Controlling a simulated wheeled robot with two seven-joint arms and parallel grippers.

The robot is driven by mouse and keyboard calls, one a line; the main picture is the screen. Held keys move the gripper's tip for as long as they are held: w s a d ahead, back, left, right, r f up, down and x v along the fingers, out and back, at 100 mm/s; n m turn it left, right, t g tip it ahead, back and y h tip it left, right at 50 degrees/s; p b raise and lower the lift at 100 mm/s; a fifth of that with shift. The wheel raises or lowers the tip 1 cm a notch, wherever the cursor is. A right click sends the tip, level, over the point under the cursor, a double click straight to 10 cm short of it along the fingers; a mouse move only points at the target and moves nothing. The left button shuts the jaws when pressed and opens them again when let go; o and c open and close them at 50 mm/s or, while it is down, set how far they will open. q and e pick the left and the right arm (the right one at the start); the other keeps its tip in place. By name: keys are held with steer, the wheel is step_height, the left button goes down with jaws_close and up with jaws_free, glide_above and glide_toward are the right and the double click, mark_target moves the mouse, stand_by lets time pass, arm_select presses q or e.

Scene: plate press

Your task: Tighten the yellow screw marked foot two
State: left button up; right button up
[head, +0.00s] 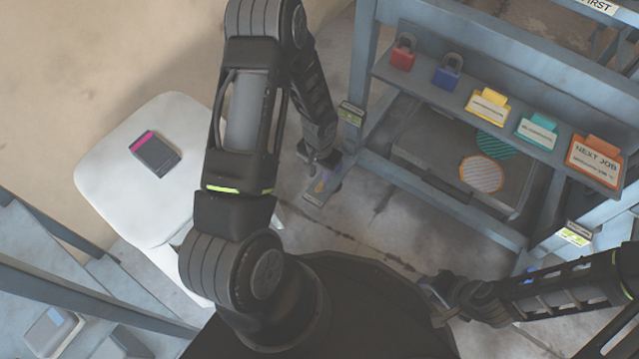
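The grey-blue press frame (362,60) stands at the right. A small grey plate (318,196) with blue and yellowish marks lies low by its near left leg; I cannot tell if the yellow is a screw. No marking reading foot two is legible. My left gripper (325,178) points down at this plate, partly covering it; its fingers are too small to judge. My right gripper (432,290) is low at the bottom right, away from the plate, and its fingers are unclear.
A shelf on the frame holds a red padlock (403,58), a blue padlock (447,76) and yellow, teal and orange tags. Leg labels (350,113) are unreadable. A white chair (108,178) with a dark device (155,153) stands left. Floor between the grippers is clear.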

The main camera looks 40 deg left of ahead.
mark_target(319, 185)
arm_select(q)
step_height(319, 185, down, 6)
steer(key=shift+r+b, duration=0.25)
steer(key=shift+b, duration=0.8)
jaws_close()
